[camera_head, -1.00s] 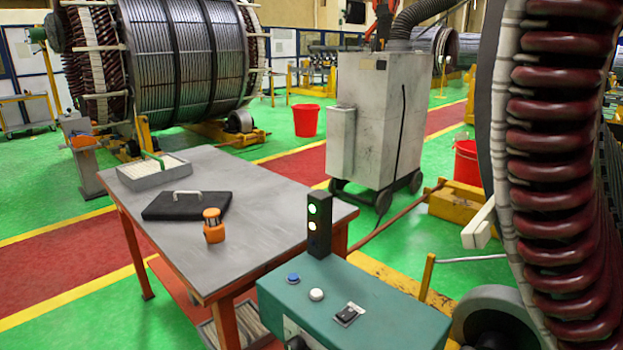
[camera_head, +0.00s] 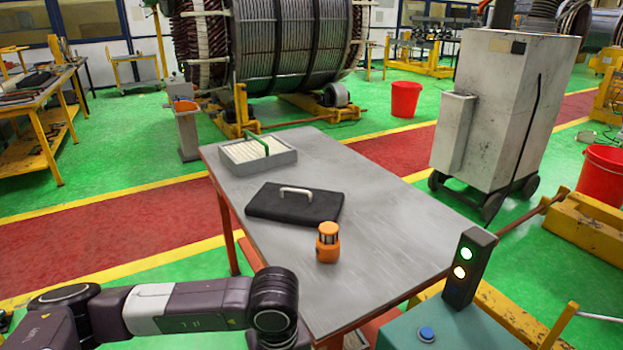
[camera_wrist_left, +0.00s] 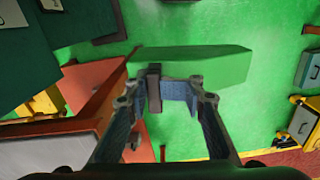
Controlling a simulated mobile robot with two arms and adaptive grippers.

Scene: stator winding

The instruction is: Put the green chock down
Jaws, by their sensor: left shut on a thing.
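My left gripper (camera_wrist_left: 175,92) is shut on the green chock (camera_wrist_left: 205,64) in the left wrist view. The chock is a long green block with a tapered right end, held across the fingertips above the green floor, clear of the tabletop. Its colour is close to the floor's. In the head view my left arm (camera_head: 190,306) comes in at the bottom left, in front of the table (camera_head: 390,235). The left gripper and the chock are out of that picture. My right gripper is not in view.
On the table are a grey tray (camera_head: 282,160) of white strips, a black case (camera_head: 268,205) and an orange tool holder (camera_head: 328,250). The table's right half is clear. A green control box (camera_head: 450,330) with a signal light (camera_head: 468,268) stands at its front right.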

